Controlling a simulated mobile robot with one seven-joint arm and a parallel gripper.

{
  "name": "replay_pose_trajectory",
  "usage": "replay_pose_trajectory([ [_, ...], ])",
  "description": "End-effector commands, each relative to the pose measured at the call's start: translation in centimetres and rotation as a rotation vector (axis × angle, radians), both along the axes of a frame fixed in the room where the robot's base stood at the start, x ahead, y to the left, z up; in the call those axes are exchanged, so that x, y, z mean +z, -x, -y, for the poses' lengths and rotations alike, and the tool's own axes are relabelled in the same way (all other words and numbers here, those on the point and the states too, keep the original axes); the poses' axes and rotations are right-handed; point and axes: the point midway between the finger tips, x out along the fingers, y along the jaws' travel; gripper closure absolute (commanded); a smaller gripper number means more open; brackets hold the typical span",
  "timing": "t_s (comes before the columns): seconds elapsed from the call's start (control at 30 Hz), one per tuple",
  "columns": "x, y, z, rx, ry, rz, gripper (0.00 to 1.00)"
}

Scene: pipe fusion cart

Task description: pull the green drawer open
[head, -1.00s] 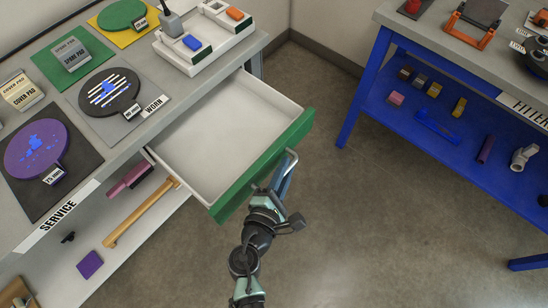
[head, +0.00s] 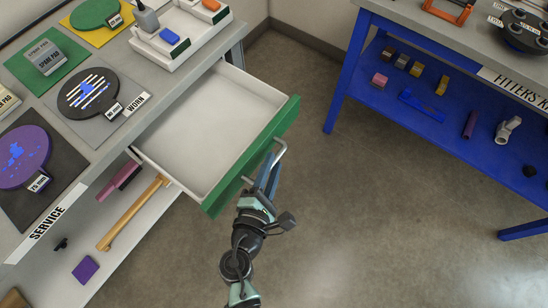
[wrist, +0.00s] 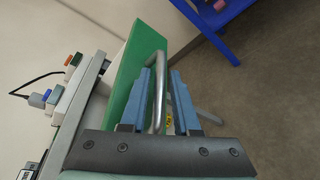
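The green drawer (head: 255,160) has a green front and a white interior. It stands well out from the grey service cart, and its inside looks empty. Its metal bar handle (head: 280,150) is on the outer face and also shows in the wrist view (wrist: 161,75). My gripper (head: 269,172) is at the handle, in front of the drawer. In the wrist view its two blue fingers (wrist: 164,85) are apart, with the bar between them. A gap shows between the bar and the right finger; the bar looks close to the left one.
The cart top (head: 110,125) holds labelled pads and discs and a white tray (head: 185,50). A lower shelf (head: 125,235) sits below the drawer. A blue-legged bench (head: 345,75) with small parts stands at right. The floor (head: 380,220) between is clear.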

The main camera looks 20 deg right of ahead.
Motion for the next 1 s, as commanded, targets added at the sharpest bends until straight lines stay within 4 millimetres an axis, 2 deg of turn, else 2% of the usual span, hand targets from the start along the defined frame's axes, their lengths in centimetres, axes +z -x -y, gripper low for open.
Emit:
replay_pose_trajectory([
  [0.3, 1.3, 5.8, -4.0, 0.004, 0.0, -0.004, 0.7],
  [0.5, 2.1, 8.0, -5.5, 0.003, -0.001, -0.002, 0.7],
  [0.67, 2.3, 8.6, -5.9, 0.002, -0.001, -0.001, 0.7],
  [1.0, 2.3, 8.6, -5.9, 0.001, 0.0, 0.0, 0.7],
])
